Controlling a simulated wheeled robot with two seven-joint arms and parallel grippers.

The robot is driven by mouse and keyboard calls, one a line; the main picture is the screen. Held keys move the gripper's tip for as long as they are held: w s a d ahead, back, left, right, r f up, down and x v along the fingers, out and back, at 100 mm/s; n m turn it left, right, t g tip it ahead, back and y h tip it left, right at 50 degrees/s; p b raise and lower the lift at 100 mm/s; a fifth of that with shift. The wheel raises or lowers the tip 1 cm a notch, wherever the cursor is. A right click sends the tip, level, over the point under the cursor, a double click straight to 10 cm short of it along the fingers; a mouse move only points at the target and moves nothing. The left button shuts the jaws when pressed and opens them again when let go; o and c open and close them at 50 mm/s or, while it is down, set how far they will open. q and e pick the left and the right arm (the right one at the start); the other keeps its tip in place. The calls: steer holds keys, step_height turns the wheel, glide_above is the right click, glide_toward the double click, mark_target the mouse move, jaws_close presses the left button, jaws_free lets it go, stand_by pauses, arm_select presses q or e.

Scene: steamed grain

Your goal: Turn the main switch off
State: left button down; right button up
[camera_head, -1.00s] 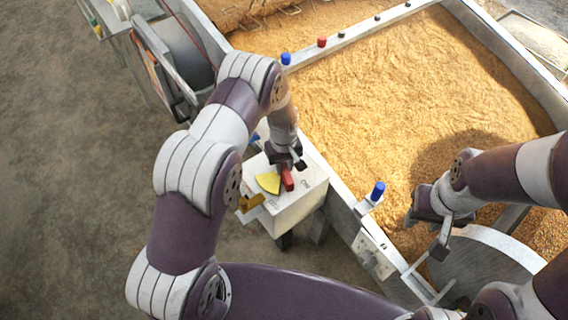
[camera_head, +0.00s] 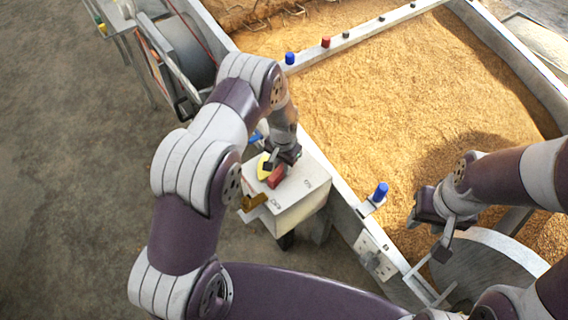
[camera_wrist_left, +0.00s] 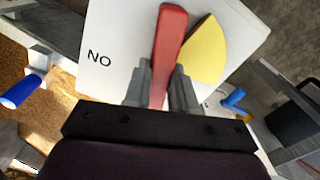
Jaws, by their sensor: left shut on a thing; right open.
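The main switch is a red handle (camera_head: 276,177) on top of a white box (camera_head: 300,200). My left gripper (camera_head: 281,160) is shut on the handle, with one finger on each side in the left wrist view (camera_wrist_left: 163,85). In that view the red handle (camera_wrist_left: 170,38) stands almost upright beside a yellow sector (camera_wrist_left: 205,50), and black letters there look like "NO". In the head view the yellow sector (camera_head: 263,166) is partly hidden behind the gripper. Two small dark labels are on the box top. My right gripper (camera_head: 438,232) is open and empty, above the grain.
A large metal-walled bed of grain (camera_head: 400,90) fills the right. A blue knob (camera_head: 380,192) stands on its near wall, above a plate with sockets (camera_head: 373,255). A brass-coloured part (camera_head: 252,202) sticks out of the box's left side. Bare floor (camera_head: 70,180) lies left.

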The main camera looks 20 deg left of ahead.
mark_target(282, 164)
arm_select(q)
steer(key=shift+s+a+f+m, duration=0.1)
steer(key=shift+f+m, duration=0.05)
steer(key=shift+m, duration=1.55)
steer(key=c, duration=0.9)
jaws_free()
steer(key=shift+r, duration=0.45)
step_height(282, 164, up, 12)
steer(key=shift+f, duration=0.1)
